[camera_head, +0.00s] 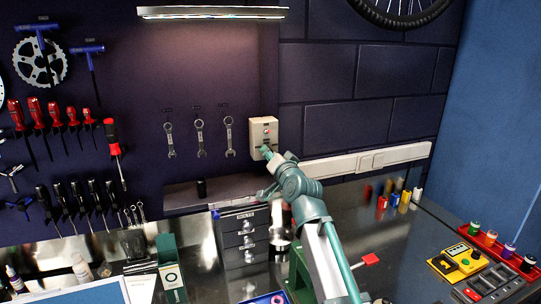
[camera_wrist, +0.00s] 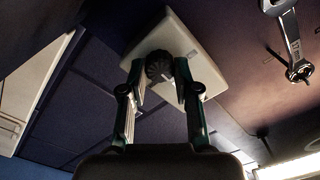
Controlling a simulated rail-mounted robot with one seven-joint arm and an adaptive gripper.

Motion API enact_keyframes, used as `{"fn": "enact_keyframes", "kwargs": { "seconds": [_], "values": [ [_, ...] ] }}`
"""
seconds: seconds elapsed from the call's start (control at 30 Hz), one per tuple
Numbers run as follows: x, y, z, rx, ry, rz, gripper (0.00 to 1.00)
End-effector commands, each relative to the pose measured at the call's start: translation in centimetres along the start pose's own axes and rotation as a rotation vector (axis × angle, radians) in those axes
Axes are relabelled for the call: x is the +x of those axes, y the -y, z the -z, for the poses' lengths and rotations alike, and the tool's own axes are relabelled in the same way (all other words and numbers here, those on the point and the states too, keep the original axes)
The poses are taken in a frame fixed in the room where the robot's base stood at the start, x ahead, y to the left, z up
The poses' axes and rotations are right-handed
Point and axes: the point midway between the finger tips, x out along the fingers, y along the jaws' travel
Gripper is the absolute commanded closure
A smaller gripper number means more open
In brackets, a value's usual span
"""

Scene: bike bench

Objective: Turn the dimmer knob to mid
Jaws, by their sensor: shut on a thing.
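The dimmer is a pale square box (camera_head: 264,130) on the dark wall, with a small red mark on its face. In the wrist view the box plate (camera_wrist: 178,34) is behind a dark ribbed knob (camera_wrist: 159,66). My gripper (camera_wrist: 162,84) reaches up to the plate with its two fingers on either side of the knob and is shut on it. In the head view my gripper (camera_head: 267,152) is at the lower part of the box, and the arm hides the knob there. I cannot read the knob's setting.
Wrenches (camera_head: 200,137) hang left of the box. A white socket strip (camera_head: 367,160) runs along the wall to its right. A lamp bar (camera_head: 212,13) is above. A dark cylinder (camera_head: 201,188) stands on the ledge below left.

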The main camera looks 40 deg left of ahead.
Motion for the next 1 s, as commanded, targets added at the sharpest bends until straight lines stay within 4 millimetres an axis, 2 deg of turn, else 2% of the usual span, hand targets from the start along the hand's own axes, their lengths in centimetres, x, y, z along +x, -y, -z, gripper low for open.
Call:
{"fn": "enact_keyframes", "kwargs": {
  "seconds": [0.43,0.47,0.6,1.0],
  "values": [
    [-0.02,-0.02,-0.02,0.010,0.000,0.000,1.00],
    [-0.02,-0.02,-0.02,0.010,0.000,0.000,0.66],
    [-0.01,-0.02,-0.02,0.010,0.000,0.000,0.44],
    [-0.39,-0.01,-0.02,0.009,0.000,0.000,0.44]
  ]
}}
